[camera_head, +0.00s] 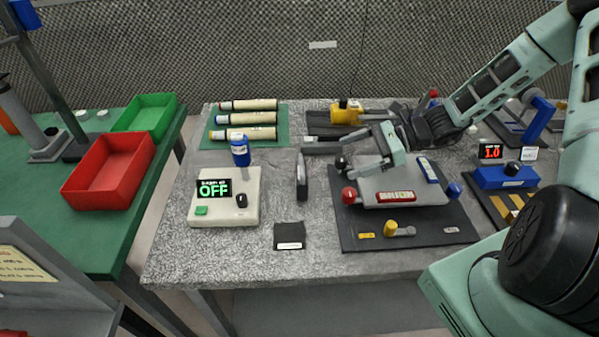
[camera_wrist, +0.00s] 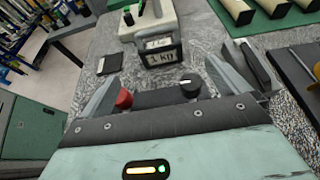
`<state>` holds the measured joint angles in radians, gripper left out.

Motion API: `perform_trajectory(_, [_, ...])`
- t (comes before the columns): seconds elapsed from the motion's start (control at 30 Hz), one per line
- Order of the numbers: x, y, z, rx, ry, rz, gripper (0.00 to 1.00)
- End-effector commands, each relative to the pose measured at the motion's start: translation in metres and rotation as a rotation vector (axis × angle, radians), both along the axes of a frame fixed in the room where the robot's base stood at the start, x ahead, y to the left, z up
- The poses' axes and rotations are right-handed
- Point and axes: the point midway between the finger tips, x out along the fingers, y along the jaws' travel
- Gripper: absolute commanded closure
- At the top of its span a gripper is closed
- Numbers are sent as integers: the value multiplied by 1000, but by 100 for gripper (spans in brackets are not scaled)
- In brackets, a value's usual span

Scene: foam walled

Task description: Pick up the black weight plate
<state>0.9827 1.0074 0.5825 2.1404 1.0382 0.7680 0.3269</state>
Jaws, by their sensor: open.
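The black weight plate (camera_head: 302,175) stands upright on the grey table in the head view, seen nearly edge-on. In the wrist view the plate (camera_wrist: 163,54) shows its dark face with a white "1 kg" label and a grey handle-like top. My gripper (camera_head: 330,161) is open and empty, just right of the plate in the head view. In the wrist view my gripper's (camera_wrist: 164,72) two fingers are spread, with the plate ahead between the tips and apart from them.
A device on a black mat (camera_head: 360,238) lies under my gripper, its red knob (camera_head: 349,194) and black knob (camera_head: 341,163) close by. A black square (camera_head: 290,235) lies in front.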

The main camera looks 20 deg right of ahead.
Motion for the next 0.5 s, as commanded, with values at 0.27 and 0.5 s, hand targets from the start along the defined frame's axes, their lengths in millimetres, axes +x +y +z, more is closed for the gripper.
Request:
perform_trajectory(0.27, [15,55,-20,5,5,6,0])
perform_trajectory(0.5, [27,87,-36,0,1,6,0])
